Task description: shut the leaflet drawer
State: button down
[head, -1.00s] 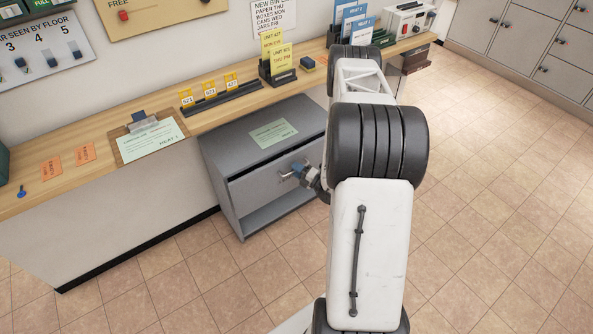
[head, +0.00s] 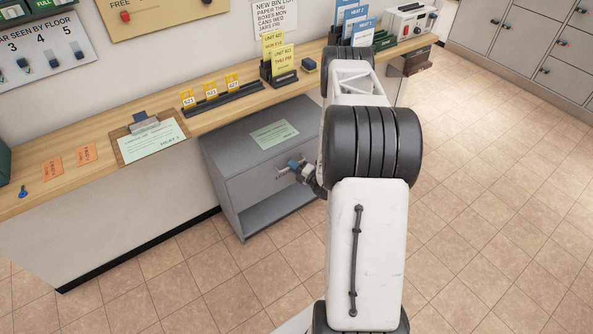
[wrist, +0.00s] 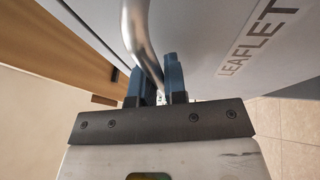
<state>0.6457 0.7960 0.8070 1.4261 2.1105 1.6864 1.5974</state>
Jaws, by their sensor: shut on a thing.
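The leaflet drawer (head: 255,186) is the grey upper front in a grey cabinet (head: 232,142) below the counter. Its front looks flush with the cabinet, with no dark gap along its top edge; my arm hides its right end. In the wrist view, the drawer front (wrist: 225,78) bears the letters "LEAFLET", and a curved metal handle (wrist: 134,32) stands out from it. My gripper (head: 293,166) is at the drawer front. Its blue fingers, in the wrist view (wrist: 159,82), are shut on the handle, one on each side of the bar.
The wooden counter (head: 60,207) runs above the cabinet and carries a clipboard (head: 148,142), orange slips and leaflet holders. An open shelf (head: 270,214) lies below the drawer. Tiled floor (head: 480,220) is clear in front and to the right.

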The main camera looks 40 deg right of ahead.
jog(key=shift+w, duration=0.35)
jog(key=c, duration=1.2)
grip_release()
jog(key=shift+s, duration=0.1)
jog(key=shift+v, duration=3.85)
